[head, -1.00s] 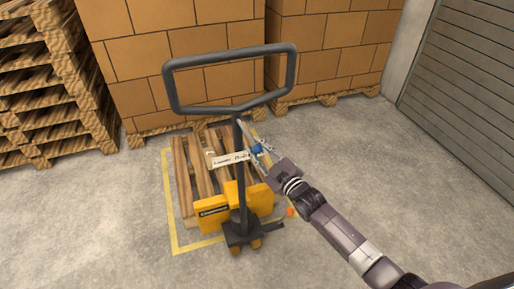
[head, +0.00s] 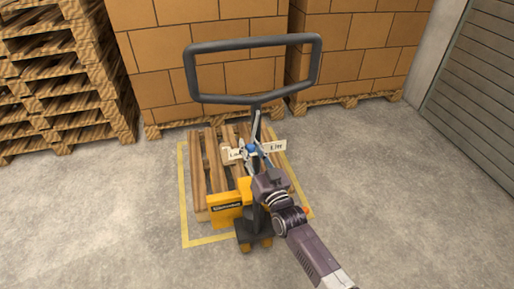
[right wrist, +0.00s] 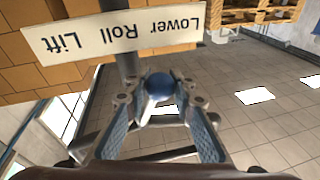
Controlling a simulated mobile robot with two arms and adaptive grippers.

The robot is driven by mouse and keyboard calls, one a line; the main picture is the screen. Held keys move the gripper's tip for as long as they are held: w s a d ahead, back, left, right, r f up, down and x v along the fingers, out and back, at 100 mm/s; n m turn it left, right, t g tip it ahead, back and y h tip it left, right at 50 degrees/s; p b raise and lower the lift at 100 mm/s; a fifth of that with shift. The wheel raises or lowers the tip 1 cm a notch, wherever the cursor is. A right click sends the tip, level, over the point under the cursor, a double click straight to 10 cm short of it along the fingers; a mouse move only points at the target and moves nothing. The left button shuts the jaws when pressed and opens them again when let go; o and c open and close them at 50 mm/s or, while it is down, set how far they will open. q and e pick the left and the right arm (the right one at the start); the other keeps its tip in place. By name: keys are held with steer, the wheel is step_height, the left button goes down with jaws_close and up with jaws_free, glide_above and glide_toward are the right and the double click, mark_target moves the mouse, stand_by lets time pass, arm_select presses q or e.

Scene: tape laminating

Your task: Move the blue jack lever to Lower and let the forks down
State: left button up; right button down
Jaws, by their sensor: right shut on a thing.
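The blue knob of the jack lever (head: 250,149) sits in front of the dark handle post. My right gripper (head: 253,154) is shut on it; in the right wrist view the knob (right wrist: 159,86) lies between the two fingertips (right wrist: 160,97). The label plate (right wrist: 115,36) reads Lower, Roll, Lift, upside down there; the knob is near the Roll and Lower words, and which mark it meets I cannot tell. In the head view "Lift" (head: 277,147) shows right of the knob. The yellow jack (head: 225,208) stands at the wooden pallet (head: 199,175); its forks are hidden. My left gripper is out of view.
The jack's dark loop handle (head: 252,99) rises above my right gripper. Stacked boxes (head: 205,50) stand behind, and stacked pallets (head: 60,80) at the left. A yellow floor outline (head: 184,210) surrounds the pallet. The floor at both sides is clear.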

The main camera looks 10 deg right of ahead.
steer(key=shift+s+a+r+m+h, duration=0.15)
steer(key=shift+a+m+h, duration=0.15)
steer(key=shift+a+m, duration=0.65)
steer(key=shift+d+m, duration=0.1)
steer(key=shift+m, duration=0.15)
steer(key=c, duration=1.6)
jaws_free()
steer(key=shift+r, duration=0.2)
steer(key=v, duration=1.2)
steer(key=shift+f, duration=0.25)
